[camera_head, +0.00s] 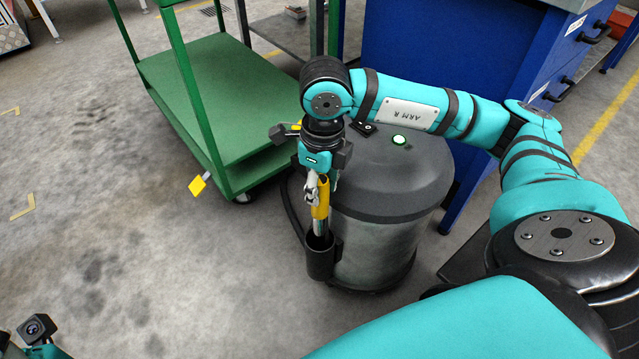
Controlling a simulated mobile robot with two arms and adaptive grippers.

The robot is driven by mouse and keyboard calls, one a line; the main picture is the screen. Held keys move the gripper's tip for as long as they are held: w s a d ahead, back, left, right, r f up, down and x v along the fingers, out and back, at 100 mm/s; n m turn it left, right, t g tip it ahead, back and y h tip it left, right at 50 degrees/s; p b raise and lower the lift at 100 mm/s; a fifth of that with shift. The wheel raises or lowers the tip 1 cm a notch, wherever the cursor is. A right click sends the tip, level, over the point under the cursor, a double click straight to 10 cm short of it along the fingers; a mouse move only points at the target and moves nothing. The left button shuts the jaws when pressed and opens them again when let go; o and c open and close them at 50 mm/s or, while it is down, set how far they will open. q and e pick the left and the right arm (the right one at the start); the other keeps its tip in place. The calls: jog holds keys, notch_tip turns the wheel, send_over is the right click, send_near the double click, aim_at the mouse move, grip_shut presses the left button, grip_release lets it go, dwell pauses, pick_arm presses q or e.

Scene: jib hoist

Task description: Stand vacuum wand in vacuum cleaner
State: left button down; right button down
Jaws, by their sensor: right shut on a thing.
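The vacuum cleaner (378,235) is a grey drum with a dark lid and a lit green button, standing on the floor in the middle. A black tube-shaped holder (320,262) is on its front left side. My right gripper (316,190) points down above this holder and is shut on the vacuum wand (320,212), at its yellow grip. The wand is upright, and its metal tube runs down into the holder's mouth. Its lower end is hidden, so I cannot tell how deep it sits. Only part of my left arm shows at the bottom left; its fingers are out of view.
A blue cabinet (440,50) stands behind. A dark hose runs along the cleaner's left side. The floor at left is clear.

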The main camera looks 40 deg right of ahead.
jog(key=c, duration=0.8)
grip_release()
jog(key=shift+c, duration=0.2)
jog(key=r, duration=1.2)
jog(key=shift+s+d, duration=0.1)
jog(key=shift+s, duration=0.1)
